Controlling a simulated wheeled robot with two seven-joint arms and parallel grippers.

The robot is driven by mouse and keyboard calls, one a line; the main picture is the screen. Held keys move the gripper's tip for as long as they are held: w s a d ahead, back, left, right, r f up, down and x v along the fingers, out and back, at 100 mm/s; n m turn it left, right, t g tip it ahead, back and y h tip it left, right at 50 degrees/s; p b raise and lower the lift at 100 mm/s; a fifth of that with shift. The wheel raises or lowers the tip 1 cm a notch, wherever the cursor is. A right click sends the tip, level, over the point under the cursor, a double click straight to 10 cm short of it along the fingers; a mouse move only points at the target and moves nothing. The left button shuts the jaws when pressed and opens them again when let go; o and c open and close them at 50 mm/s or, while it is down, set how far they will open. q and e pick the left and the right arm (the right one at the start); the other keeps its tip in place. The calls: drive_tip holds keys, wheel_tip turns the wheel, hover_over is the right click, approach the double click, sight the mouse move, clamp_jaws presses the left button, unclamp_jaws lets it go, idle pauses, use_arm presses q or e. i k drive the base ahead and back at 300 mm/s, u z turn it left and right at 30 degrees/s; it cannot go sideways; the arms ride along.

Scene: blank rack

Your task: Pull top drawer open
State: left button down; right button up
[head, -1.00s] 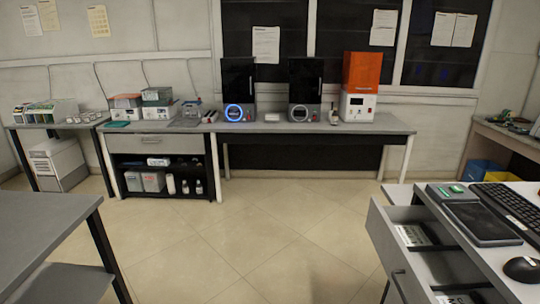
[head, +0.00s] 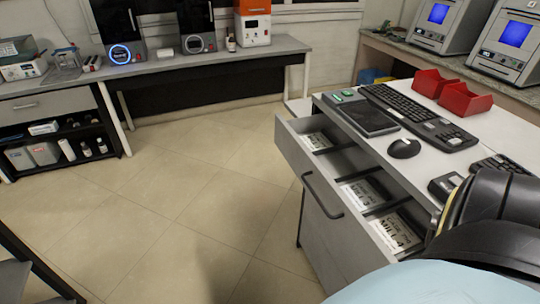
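The top drawer (head: 291,150) of the white desk at the right stands open. It sticks out to the left from under the desk top (head: 400,170). Its grey front carries a dark curved handle (head: 322,197). Inside are dark dividers and several labelled packs (head: 361,193). The near end of the drawer is partly hidden by parts of my own body at the bottom right. Neither of my grippers shows, so nothing is seen touching the handle.
A keyboard (head: 408,113), a mouse (head: 404,148) and red bins (head: 466,100) are on the desk. A back bench (head: 210,65) has a closed drawer (head: 45,107) at the left. The tiled floor (head: 190,200) left of the desk is clear.

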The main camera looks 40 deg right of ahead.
sight(322, 172)
drive_tip(key=u, duration=0.55)
drive_tip(key=i, duration=1.3)
drive_tip(key=z, duration=2.65)
